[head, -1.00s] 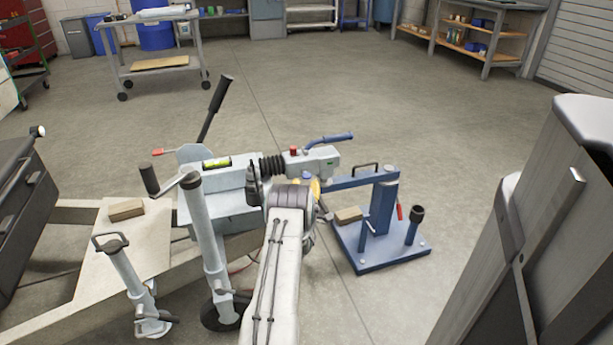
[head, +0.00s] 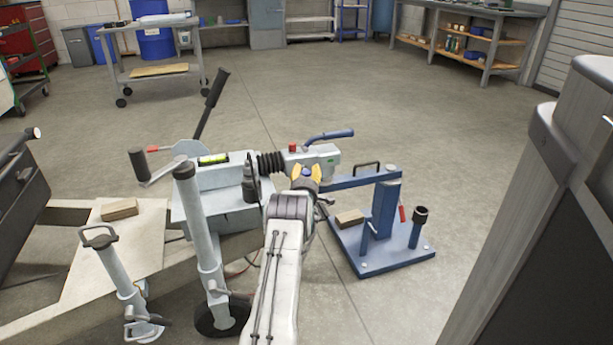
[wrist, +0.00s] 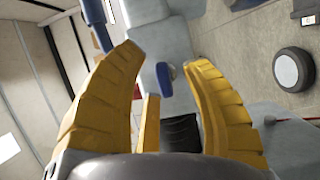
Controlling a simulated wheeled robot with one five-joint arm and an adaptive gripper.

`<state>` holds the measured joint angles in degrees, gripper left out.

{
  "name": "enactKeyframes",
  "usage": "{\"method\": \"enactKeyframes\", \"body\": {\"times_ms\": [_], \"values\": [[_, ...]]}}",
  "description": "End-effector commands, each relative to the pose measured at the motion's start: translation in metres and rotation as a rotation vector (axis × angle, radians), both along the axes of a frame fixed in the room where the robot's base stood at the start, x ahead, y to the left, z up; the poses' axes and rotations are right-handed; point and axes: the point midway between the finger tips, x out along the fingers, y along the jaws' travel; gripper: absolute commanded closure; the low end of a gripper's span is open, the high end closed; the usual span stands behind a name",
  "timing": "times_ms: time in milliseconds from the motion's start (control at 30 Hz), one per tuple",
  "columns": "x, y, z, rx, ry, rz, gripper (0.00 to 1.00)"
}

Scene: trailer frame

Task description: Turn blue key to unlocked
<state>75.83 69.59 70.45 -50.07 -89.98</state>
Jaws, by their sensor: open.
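In the head view my gripper (head: 303,174) is at the coupling head (head: 318,160), the grey housing with a blue handle (head: 330,135) on top. The key is hard to make out there, behind the yellow fingers. Which way the key is turned cannot be told.
A blue stand (head: 380,215) on a flat base holds the coupling from the right. A black lever (head: 212,100) rises behind the drawbar. A jockey-wheel tube (head: 200,225) stands left of my arm. Open floor lies behind the stand.

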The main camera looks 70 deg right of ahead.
Motion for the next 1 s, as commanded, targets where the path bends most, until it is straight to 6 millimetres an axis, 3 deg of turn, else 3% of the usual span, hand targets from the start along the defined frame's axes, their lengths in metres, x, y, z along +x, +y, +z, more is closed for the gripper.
{"method": "enactKeyframes", "body": {"times_ms": [533,1000], "values": [[0.0012,-0.0046,-0.0003,0.001,0.0,0.0,0.56],[0.0012,-0.0046,-0.0003,0.001,0.0,0.0,0.98]]}}
